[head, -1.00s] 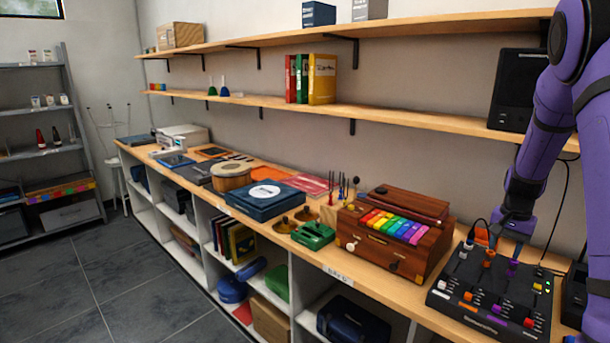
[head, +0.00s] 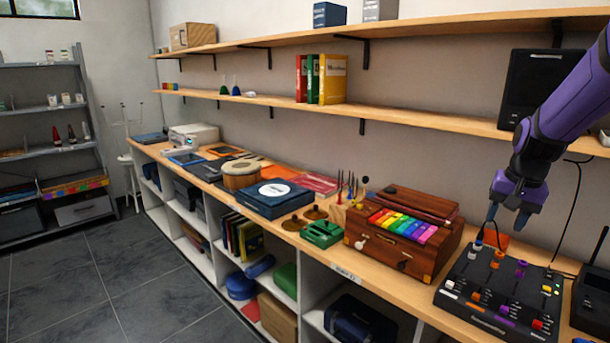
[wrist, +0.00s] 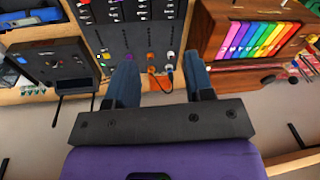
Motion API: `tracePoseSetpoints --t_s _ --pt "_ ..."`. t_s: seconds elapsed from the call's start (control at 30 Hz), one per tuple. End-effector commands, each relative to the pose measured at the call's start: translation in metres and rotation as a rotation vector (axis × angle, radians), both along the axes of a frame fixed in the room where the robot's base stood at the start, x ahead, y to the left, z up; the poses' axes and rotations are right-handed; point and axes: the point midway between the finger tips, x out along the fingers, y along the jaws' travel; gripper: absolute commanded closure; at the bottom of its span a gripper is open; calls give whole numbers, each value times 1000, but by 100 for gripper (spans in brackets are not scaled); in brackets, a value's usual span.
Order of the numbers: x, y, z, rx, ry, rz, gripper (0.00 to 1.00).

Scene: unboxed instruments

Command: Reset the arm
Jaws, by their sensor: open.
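My purple arm comes in from the upper right of the head view, and my gripper (head: 508,220) hangs fingers down over the back part of the black mixer (head: 487,297). In the wrist view my gripper (wrist: 160,78) shows its two dark fingers spread apart with nothing held between them. The mixer (wrist: 118,32) lies beyond the fingers there, with an orange plug (wrist: 153,57) and a cable at its edge, seen between the fingertips. The fingers look clear of the mixer.
A wooden box with rainbow keys (head: 403,226) stands left of the mixer; a black device (head: 592,298) stands to its right. A black speaker (head: 541,88) is on the shelf (head: 440,115) behind my arm. Green item (head: 321,234) and blue box (head: 269,200) sit further left.

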Motion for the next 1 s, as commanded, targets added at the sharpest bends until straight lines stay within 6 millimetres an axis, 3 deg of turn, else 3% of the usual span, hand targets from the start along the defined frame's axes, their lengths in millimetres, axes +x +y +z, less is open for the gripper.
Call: tracePoseSetpoints --t_s 0.03,0.2,0.5,0.8,1.0 --pt "-9 13 14 -3 -23 31 52" --pt "-41 51 49 -19 -78 142 52" --pt "-110 107 92 -70 -174 330 52" --pt "-185 147 110 -151 -263 506 52" --pt "-220 161 110 -198 -303 582 52"
